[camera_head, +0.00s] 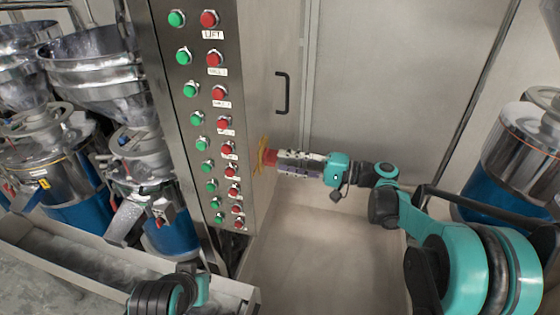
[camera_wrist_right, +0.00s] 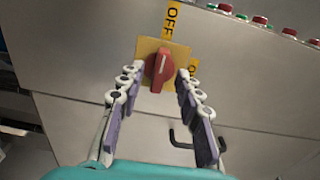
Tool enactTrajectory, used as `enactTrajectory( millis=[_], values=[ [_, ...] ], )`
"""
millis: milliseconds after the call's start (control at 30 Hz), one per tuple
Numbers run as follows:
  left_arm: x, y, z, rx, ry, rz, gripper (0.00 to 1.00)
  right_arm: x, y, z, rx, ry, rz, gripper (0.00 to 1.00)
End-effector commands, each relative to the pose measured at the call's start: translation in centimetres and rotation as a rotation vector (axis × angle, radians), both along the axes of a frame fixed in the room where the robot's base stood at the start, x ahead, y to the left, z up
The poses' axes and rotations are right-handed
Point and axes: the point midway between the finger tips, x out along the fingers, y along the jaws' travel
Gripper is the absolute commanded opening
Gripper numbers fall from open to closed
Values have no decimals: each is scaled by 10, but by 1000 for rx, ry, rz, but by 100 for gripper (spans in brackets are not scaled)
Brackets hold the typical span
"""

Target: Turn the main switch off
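The main switch (camera_wrist_right: 159,68) is a red rotary knob on a yellow plate (camera_wrist_right: 148,46) on the cabinet side. Its white mark points up, toward the OFF label (camera_wrist_right: 172,20). A second yellow label to its right is partly hidden by a finger. In the head view the switch (camera_head: 270,157) shows red and yellow at the tips of my right gripper (camera_head: 277,160). In the right wrist view that gripper (camera_wrist_right: 161,70) is open, its fingers on either side of the knob with small gaps visible. Part of my left arm shows at the bottom left; its fingers are not visible.
The cabinet front (camera_head: 165,80) carries columns of green and red buttons. A black door handle (camera_head: 283,92) is on the cabinet side above the switch. Steel grinders with blue bases stand left, and a similar steel-and-blue machine (camera_head: 515,150) stands right. The floor below the arm is clear.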

Motion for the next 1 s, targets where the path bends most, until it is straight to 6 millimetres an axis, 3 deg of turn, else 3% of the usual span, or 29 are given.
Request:
enactTrajectory(
  millis=[200,400,600,1000],
  values=[
    [0,0,0,0,0,0,0,-12,-50,0,0,0,-5,34],
    [0,0,0,0,0,0,0,-21,-80,0,-1,0,-2,34],
    [0,0,0,0,0,0,0,-24,-90,0,-1,0,0,34],
    [0,0,0,0,0,0,0,-24,-89,0,-1,0,1,34]
  ],
)
